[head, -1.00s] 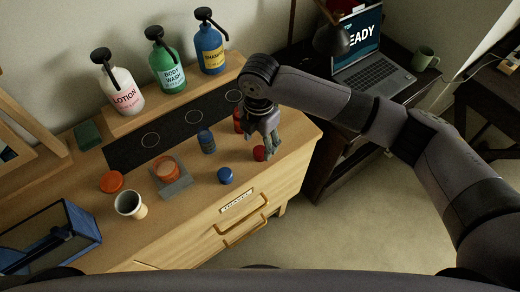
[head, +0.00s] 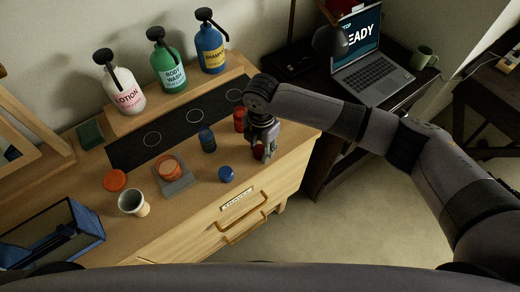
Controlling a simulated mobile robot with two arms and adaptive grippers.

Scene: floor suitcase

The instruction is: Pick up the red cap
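The red cap (head: 258,153) lies on the wooden dresser top near its right front edge, partly hidden by my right gripper. My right gripper (head: 263,151) points down with its fingers right at the cap. I cannot tell whether the fingers are closed on it or only around it. My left gripper is not in view.
A red bottle (head: 239,119) and a blue bottle (head: 207,139) stand close behind and left. A blue cap (head: 226,174) lies left of the gripper. An orange jar (head: 167,164), an orange lid (head: 115,180) and a cup (head: 131,203) are further left. Pump bottles line the back.

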